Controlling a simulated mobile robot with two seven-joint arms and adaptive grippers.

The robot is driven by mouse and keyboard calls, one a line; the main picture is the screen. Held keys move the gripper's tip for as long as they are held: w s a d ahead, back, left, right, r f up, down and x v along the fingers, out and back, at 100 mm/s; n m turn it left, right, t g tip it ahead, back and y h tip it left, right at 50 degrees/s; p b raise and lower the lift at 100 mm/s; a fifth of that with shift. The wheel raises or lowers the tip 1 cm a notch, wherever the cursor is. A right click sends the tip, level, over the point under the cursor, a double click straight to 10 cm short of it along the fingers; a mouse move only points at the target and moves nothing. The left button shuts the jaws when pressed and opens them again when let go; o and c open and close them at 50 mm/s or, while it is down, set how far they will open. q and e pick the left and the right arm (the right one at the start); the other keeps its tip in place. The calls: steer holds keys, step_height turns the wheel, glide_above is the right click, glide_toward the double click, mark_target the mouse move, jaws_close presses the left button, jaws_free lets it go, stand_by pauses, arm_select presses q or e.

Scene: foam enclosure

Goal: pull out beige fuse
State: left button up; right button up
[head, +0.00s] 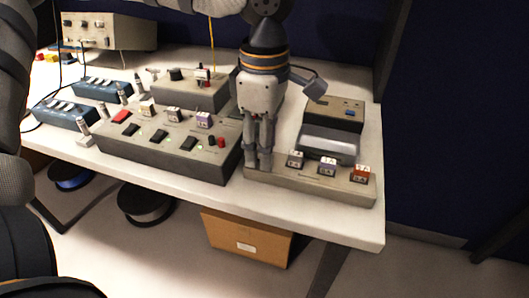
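My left gripper (258,160) points down over the left end of the fuse panel (300,184) on the right side of the bench. Its two fingers are close together, and I cannot tell whether anything is between them. The fingers hide the panel's left end. My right gripper is not in view.
A grey control box (165,155) with switches and buttons stands left of the gripper. A grey-topped box (328,146) sits behind the fuses. Blue power strips (66,115) and a beige instrument (105,31) are further left.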

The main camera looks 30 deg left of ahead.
arm_select(q)
steer(key=shift+c, duration=0.6)
jaws_close()
steer(key=shift+r, duration=3)
